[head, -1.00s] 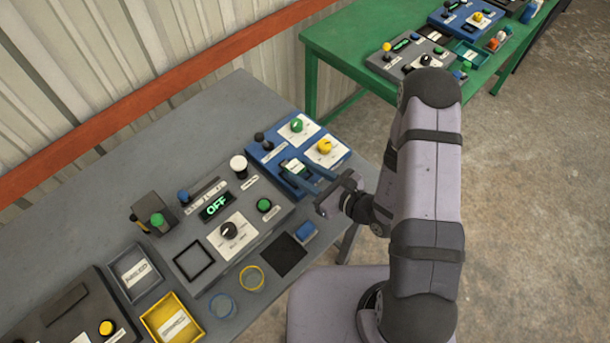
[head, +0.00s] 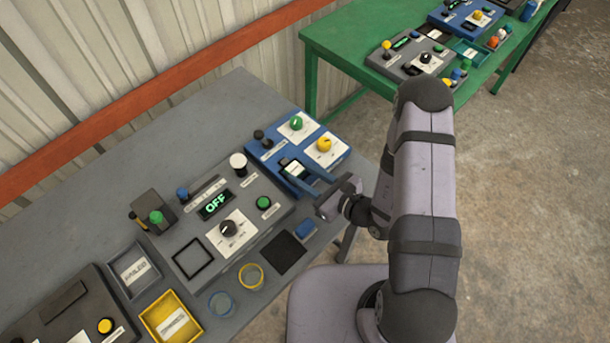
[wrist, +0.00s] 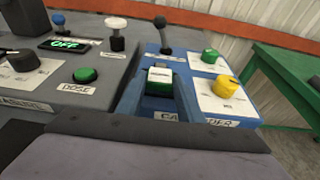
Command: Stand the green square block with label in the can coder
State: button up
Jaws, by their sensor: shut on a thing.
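The can coder (head: 276,157) is the blue unit at the right end of the grey table, with a black lever, a green knob and a yellow knob. In the wrist view the can coder (wrist: 195,56) has a front label, partly hidden by my gripper. My gripper (head: 294,172) reaches over its front part from the right. Its blue fingers are shut on the green block (wrist: 158,87), which shows a pale top and a green side in the wrist view (wrist: 160,80). I cannot tell whether the block's underside touches the coder.
A grey control panel (head: 262,222) with an "OFF" display stands directly left of the coder. A green table (head: 330,50) with similar units stands behind.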

jog(key=o, duration=1)
jog(key=shift+s+d+f, duration=0.1)
jog(key=shift+s+f, duration=0.15)
jog(key=shift+f, duration=0.35)
jog(key=shift+o, duration=0.2)
jog(key=shift+w+r+p, duration=0.1)
jog(key=shift+r+p, duration=0.5)
jog(key=shift+s+d+b, duration=0.2)
jog(key=shift+d+b, duration=0.15)
jog(key=shift+b, duration=0.05)
jog(key=b+v, duration=0.1)
jog(key=v, duration=0.3)
jog(key=shift+a+r, duration=0.1)
jog(key=shift+r, duration=0.1)
jog(key=shift+v, duration=1.25)
jog(key=shift+r, duration=0.2)
jog(key=shift+a, duration=0.1)
